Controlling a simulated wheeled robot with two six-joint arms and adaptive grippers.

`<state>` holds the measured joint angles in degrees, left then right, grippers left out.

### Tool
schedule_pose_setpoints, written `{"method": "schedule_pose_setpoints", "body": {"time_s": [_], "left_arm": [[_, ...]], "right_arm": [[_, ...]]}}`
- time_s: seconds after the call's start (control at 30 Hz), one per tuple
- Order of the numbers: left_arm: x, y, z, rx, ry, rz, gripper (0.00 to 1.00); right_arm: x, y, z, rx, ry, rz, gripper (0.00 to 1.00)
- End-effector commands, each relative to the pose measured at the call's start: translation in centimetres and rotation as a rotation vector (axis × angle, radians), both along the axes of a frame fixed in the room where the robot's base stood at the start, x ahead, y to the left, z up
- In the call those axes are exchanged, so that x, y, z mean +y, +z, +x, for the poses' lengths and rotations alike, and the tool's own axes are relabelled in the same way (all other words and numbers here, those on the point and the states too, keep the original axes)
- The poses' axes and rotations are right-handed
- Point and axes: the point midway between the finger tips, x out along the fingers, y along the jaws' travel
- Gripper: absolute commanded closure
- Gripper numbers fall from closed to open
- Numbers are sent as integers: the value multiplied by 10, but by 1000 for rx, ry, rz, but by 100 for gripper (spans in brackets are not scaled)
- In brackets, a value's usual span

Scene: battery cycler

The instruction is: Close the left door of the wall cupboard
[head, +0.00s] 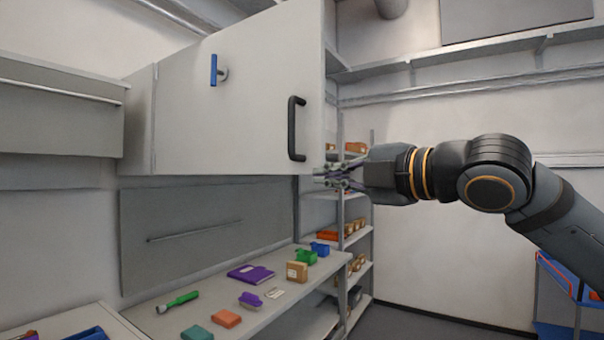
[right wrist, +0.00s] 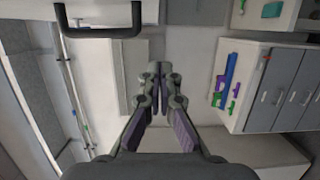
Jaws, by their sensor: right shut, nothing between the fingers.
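The left door (head: 235,120) of the wall cupboard (head: 139,125) is a large light grey panel. It appears swung outward, with its hinge side at the left and its free edge at the right. A black bar handle (head: 292,128) is near the free edge; it also shows at the top of the right wrist view (right wrist: 100,32). My right gripper (head: 320,178) is shut and empty, by the door's lower right corner. I cannot tell whether it touches. The cupboard's inside is hidden. My left gripper is not in view.
Below is a bench (head: 185,312) with a purple book (head: 251,273), a green tool (head: 178,302), a cardboard box (head: 297,271) and small bins. A shelf rack (head: 357,238) stands behind my right gripper. The wall at right is mostly bare.

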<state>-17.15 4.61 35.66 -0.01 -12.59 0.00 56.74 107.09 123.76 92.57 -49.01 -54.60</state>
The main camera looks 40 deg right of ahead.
Motion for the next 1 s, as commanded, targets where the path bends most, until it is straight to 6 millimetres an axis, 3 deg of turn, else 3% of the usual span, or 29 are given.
{"method": "schedule_pose_setpoints", "body": {"time_s": [0.1,0.27,0.77,0.8,1.0], "left_arm": [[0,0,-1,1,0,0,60],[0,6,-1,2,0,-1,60],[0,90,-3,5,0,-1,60],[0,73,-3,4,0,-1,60],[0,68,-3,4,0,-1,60]], "right_arm": [[0,9,-8,-19,-2,-7,100],[1,10,0,-15,-2,-6,100],[16,16,96,-10,2,-6,100],[6,7,97,-20,0,3,100],[-17,8,106,-20,-1,1,100]]}}
